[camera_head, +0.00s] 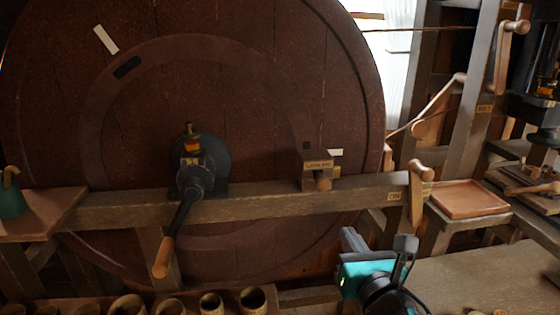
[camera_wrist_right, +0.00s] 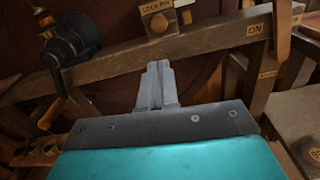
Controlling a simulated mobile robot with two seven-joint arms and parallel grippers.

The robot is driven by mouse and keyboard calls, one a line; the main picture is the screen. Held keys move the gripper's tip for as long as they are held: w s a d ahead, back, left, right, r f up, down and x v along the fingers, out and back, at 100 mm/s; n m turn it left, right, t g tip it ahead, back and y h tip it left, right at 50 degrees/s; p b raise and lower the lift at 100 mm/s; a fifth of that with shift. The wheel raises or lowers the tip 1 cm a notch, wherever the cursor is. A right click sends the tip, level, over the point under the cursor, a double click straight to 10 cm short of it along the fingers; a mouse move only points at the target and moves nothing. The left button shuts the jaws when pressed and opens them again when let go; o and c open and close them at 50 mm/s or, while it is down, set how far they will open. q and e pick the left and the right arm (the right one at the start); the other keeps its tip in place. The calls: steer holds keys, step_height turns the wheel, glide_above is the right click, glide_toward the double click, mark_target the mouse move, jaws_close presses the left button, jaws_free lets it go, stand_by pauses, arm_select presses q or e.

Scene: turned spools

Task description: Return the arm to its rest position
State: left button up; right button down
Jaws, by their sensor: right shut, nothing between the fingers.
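My right gripper (camera_head: 350,240) is at the lower middle right in the head view, in front of the wooden beam and apart from it. In the right wrist view its grey fingers (camera_wrist_right: 157,85) are together with nothing between them. The teal wrist housing shows behind the fingers. My left gripper is not in either view.
A large brown wheel (camera_head: 255,100) stands behind a horizontal beam (camera_head: 250,208). A black crank with wooden handle (camera_head: 162,258), a "LOCK PIN" block (camera_head: 318,164) and an "ON" lever (camera_head: 416,200) are on the beam. A tray (camera_head: 468,199) sits right; several round containers (camera_head: 211,303) line the bottom.

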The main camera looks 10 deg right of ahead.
steer(key=s+f+m+g, duration=0.2)
steer(key=s+f+m, duration=0.4)
steer(key=m, duration=0.5)
steer(key=s+f+m+g, duration=0.2)
steer(key=s+f+m, duration=0.4)
steer(key=f+m, duration=0.5)
steer(key=s+f+m+g+y, duration=0.1)
steer(key=s+f+m+g, duration=0.2)
steer(key=f+m, duration=0.6)
steer(key=s+m, duration=0.1)
steer(key=s, duration=0.1)
steer(key=shift+s+f+m, duration=0.15)
steer(key=shift+s+m, duration=0.25)
steer(key=shift+d, duration=0.2)
